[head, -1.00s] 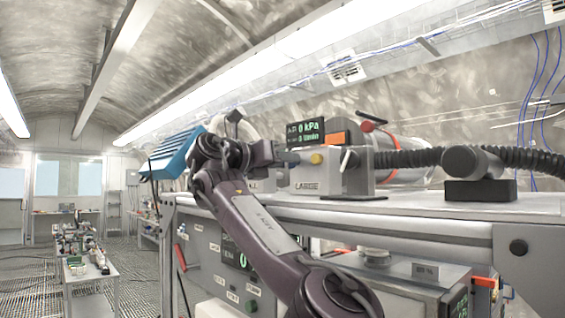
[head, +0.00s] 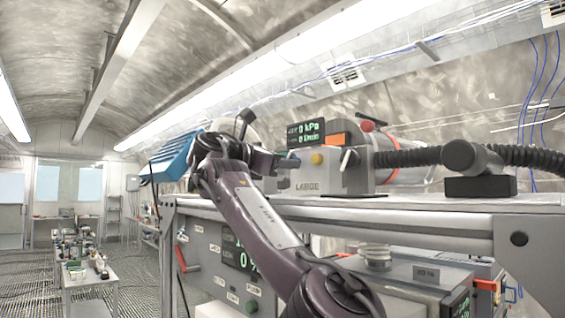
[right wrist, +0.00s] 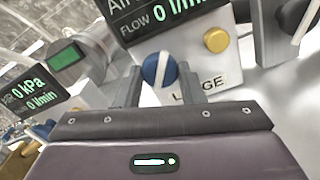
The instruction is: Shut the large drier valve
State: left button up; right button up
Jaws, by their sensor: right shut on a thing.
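The large drier unit (head: 330,179), a grey block labelled LARGE, stands on the bench in the head view. Its valve is a round blue knob with a white stripe (right wrist: 149,70), seen in the right wrist view below the flow display. The stripe stands close to upright in that picture. My right gripper (right wrist: 160,82) is shut on the knob, one finger on each side. In the head view the right gripper (head: 286,161) reaches the left side of the unit, and the knob is mostly hidden there. My left gripper is not in view.
A display (head: 306,132) reading 0 kPa tops the unit. A black corrugated hose (head: 410,157) runs right. The front bench top (head: 400,208) is clear.

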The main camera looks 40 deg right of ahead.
dwell(0.4)
jog(key=o, duration=1)
jog(key=shift+d, duration=0.15)
jog(key=a, duration=0.5)
jog(key=a+b, duration=0.1)
jog(key=a, duration=0.2)
jog(key=shift+s, duration=0.3)
jog(key=shift+d, duration=0.1)
jog(key=shift+d+f, duration=0.1)
